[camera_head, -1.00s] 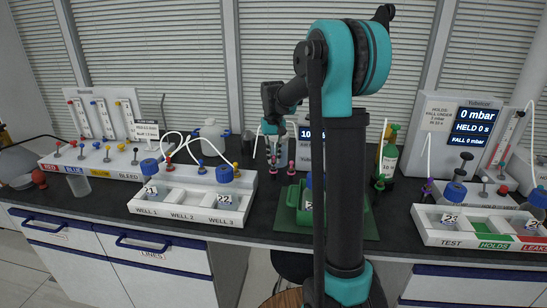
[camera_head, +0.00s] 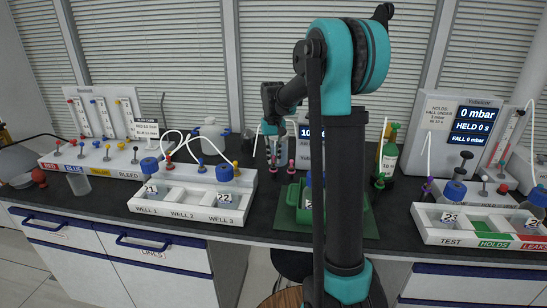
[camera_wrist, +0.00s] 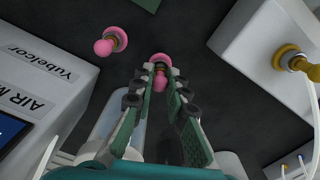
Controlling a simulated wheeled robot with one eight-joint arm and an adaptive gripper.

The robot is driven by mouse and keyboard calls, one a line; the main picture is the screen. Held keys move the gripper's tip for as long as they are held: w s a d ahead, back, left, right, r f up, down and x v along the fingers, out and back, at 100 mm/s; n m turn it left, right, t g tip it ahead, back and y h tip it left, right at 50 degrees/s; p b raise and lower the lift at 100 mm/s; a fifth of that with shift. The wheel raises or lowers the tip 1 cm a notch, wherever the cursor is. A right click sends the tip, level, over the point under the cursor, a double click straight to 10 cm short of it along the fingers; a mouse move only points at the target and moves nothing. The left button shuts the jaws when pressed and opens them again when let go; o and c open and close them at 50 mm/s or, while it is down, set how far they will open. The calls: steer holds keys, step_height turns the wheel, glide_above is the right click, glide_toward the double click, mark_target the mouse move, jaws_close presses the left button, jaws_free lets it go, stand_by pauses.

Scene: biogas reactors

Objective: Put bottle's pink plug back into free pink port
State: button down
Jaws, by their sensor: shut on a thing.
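My gripper (camera_wrist: 160,85) points down over the dark counter in the wrist view, its fingers close together. Its fingertips are shut on a pink plug (camera_wrist: 160,80), whose round knob shows between the green pads. A pink collar shows just beyond the knob; I cannot tell whether the plug is seated in a port. A second pink plug with a round knob (camera_wrist: 104,47) stands apart to the left. In the head view my gripper (camera_head: 273,138) is above the counter, with the pink fitting (camera_head: 291,166) to its right. The bottle belonging to the plug is not clearly identifiable.
A white Yubelcor box (camera_wrist: 40,75) stands left in the wrist view, and a white block (camera_wrist: 255,45) with a brass fitting and tube stands right. In the head view, a white rack (camera_head: 180,210) with bottles is left and a green tray (camera_head: 290,215) is in front.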

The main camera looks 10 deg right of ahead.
steer(key=shift+f, duration=0.6)
stand_by(0.4)
stand_by(0.3)
steer(key=c, duration=1.4)
jaws_free()
steer(key=shift+c, duration=0.2)
step_height(320, 180, up, 12)
